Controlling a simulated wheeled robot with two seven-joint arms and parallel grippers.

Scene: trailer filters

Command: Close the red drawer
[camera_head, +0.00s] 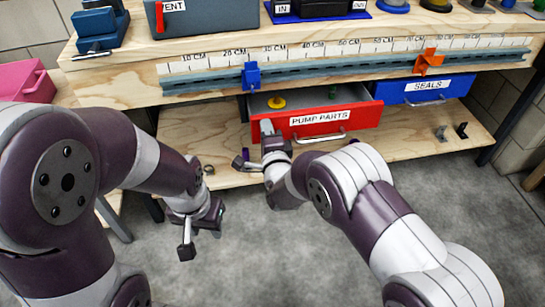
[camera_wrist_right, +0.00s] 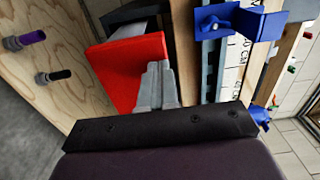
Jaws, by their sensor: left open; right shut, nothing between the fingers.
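The red drawer (camera_head: 357,119), labelled "PUMP PARTS", stands pulled out under the bench with its grey interior showing. A yellow part (camera_head: 277,102) and a small green part (camera_head: 333,92) are in it. My right gripper (camera_head: 267,128) is shut and empty at the left end of the drawer's red front. In the right wrist view its grey fingers (camera_wrist_right: 160,86) lie close beside the red front (camera_wrist_right: 125,72); I cannot tell whether they touch. My left gripper (camera_head: 203,240) is open and empty over the grey floor, left of and below the drawer.
A blue drawer (camera_head: 425,88) labelled "SEALS" is to the right. A ruler rail with a blue slider (camera_head: 251,76) and an orange slider (camera_head: 428,62) runs above. Small fittings (camera_head: 452,132) stand on the lower wooden shelf (camera_head: 400,150). A pink bin (camera_head: 25,82) is at left.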

